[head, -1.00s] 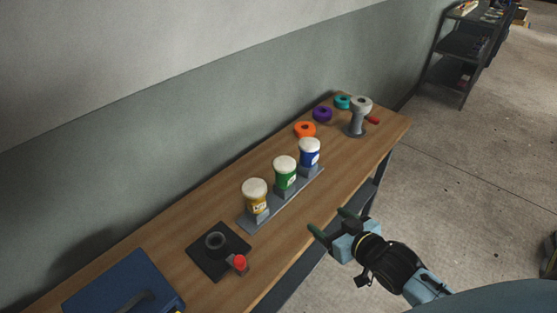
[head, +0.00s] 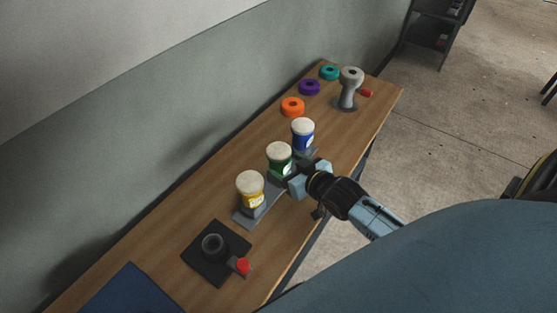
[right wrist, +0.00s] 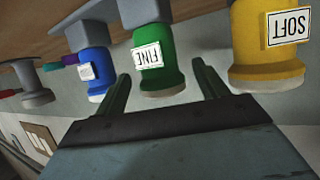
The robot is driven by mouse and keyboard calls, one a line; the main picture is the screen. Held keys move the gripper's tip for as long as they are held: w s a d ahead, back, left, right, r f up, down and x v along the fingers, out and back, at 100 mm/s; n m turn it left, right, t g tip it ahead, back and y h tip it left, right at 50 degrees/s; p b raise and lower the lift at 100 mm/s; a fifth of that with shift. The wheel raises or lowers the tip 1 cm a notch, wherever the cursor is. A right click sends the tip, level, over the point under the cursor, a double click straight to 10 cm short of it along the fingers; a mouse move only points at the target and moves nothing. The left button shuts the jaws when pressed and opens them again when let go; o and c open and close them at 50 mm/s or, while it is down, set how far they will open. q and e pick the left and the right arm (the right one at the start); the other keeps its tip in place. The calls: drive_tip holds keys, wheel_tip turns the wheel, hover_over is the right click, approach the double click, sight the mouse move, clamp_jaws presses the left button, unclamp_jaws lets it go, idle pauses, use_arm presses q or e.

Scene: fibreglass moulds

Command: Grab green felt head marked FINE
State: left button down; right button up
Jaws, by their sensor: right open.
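The green felt head (head: 279,164) stands in the middle of a row of three on a grey rack (head: 247,218), with a pale felt top. In the right wrist view, which is upside down, it is the green body (right wrist: 157,72) with a white label reading FINE. My right gripper (head: 292,179) is open and empty, close beside the green head on its right. In the right wrist view the two fingers (right wrist: 163,88) appear on either side of the green head; whether they touch it I cannot tell. My left gripper is not in view.
A yellow head (head: 250,191) marked SOFT (right wrist: 288,27) and a blue head (head: 302,135) stand close on either side. A black pad (head: 205,262) sits nearer.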

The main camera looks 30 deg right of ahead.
sight(285, 164)
drive_tip(key=shift+x, duration=2.6)
drive_tip(key=shift+d, duration=0.15)
drive_tip(key=c, duration=1.3)
